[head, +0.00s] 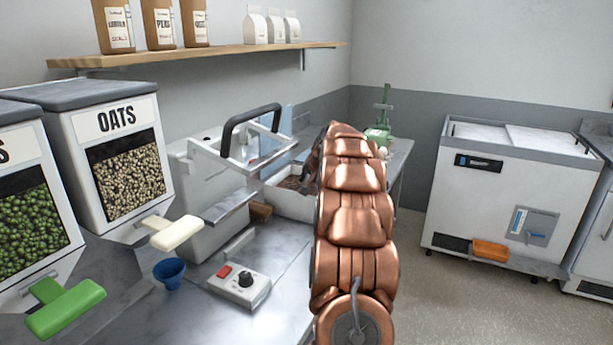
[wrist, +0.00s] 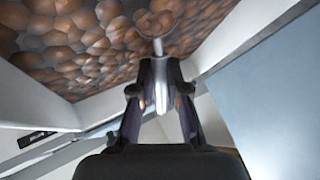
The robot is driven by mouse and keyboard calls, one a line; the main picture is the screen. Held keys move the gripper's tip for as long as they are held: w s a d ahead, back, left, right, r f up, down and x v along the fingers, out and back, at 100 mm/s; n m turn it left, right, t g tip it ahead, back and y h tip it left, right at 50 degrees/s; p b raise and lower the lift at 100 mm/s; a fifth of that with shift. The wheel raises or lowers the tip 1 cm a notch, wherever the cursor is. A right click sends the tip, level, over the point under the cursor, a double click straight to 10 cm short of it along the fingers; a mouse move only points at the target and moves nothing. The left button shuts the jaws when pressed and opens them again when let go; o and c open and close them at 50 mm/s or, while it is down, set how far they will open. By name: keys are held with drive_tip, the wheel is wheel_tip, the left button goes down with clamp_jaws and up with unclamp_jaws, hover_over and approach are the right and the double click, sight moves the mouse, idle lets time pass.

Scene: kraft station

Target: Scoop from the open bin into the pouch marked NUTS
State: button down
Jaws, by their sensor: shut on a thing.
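An open white bin (head: 285,203) with brown, nut-like pieces stands on the counter, partly hidden behind my arm in the head view. In the wrist view the brown pieces (wrist: 85,45) fill the upper left, inside the bin's pale wall (wrist: 35,98). My gripper (wrist: 160,88) is shut on a slim pale handle (wrist: 158,48), seemingly the scoop's, which reaches toward the pieces. In the head view my copper arm hides most of the gripper. I cannot make out a pouch marked NUTS.
Left of the bin stand a white machine with a black handle (head: 250,115), a control box (head: 240,285), a blue cup (head: 170,273) and an OATS dispenser (head: 125,165). Brown pouches (head: 158,25) stand on a shelf (head: 215,52) above. A chest freezer (head: 500,200) stands right, across open floor.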

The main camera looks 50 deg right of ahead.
drive_tip(key=shift+w+d+r+p, duration=0.1)
drive_tip(key=shift+r+p, duration=0.55)
drive_tip(key=shift+p, duration=0.5)
drive_tip(key=r+p, duration=0.2)
drive_tip(key=p, duration=0.1)
drive_tip(key=r+y+p, duration=0.1)
drive_tip(key=r+p, duration=0.1)
drive_tip(key=p, duration=0.1)
drive_tip(key=d+r+m+g+y+p, duration=0.1)
drive_tip(key=r+p, duration=0.1)
drive_tip(key=p, duration=0.1)
drive_tip(key=shift+w+r, duration=0.1)
drive_tip(key=shift+r, duration=0.1)
drive_tip(key=r+p, duration=0.1)
drive_tip(key=p, duration=0.1)
drive_tip(key=r+y+p, duration=0.1)
drive_tip(key=p, duration=0.2)
drive_tip(key=shift+d+r+y+p, duration=0.1)
drive_tip(key=shift+d+y+p, duration=0.1)
drive_tip(key=shift+y+p, duration=0.15)
drive_tip(key=shift+w+r+g+p, duration=0.15)
drive_tip(key=shift+g+p, duration=0.15)
drive_tip(key=shift+p, duration=0.35)
drive_tip(key=shift+r+m, duration=0.1)
drive_tip(key=shift+m, duration=0.2)
